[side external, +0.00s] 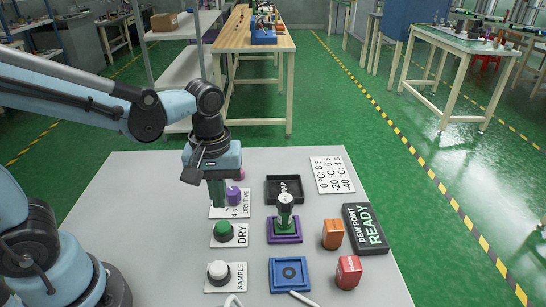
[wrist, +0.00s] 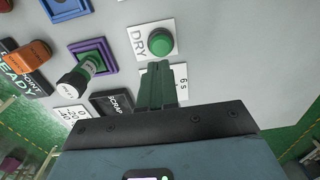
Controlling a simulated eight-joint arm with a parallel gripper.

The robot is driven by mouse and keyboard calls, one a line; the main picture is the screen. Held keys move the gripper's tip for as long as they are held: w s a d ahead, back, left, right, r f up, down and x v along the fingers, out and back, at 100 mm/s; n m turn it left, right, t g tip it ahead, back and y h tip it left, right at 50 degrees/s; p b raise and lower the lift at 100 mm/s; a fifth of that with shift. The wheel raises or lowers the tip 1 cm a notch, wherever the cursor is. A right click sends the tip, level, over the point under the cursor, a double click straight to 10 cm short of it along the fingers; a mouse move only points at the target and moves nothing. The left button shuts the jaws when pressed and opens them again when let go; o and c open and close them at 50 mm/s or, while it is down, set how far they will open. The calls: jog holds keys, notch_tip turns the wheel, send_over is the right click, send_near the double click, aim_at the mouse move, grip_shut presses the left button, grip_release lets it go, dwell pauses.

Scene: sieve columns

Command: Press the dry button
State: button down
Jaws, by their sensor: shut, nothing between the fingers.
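The dry button is a green dome (side external: 223,229) on a white plate marked DRY (side external: 240,235), on the grey table. In the wrist view the green button (wrist: 160,42) sits just beyond my fingertips. My gripper (side external: 218,203) points down above the dry time plate, behind the dry button in the side view. In the wrist view my gripper (wrist: 156,66) shows its green fingers together, with nothing between them. The fingers appear apart from the button. The dry time plate (side external: 243,205) is partly hidden by my gripper.
A white sample button (side external: 218,269) lies in front. To the right are a purple tray (side external: 284,238) holding a green column, a blue tray (side external: 275,284), a black scrap tray (side external: 270,190), orange (side external: 332,234) and red (side external: 348,272) blocks, and a READY display (side external: 365,229).

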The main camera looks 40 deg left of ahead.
aim_at(224, 224)
jog(key=shift+f, duration=2.65)
jog(key=shift+f, duration=1.1)
notch_tip(224, 224, up, 14)
jog(key=shift+r, duration=0.2)
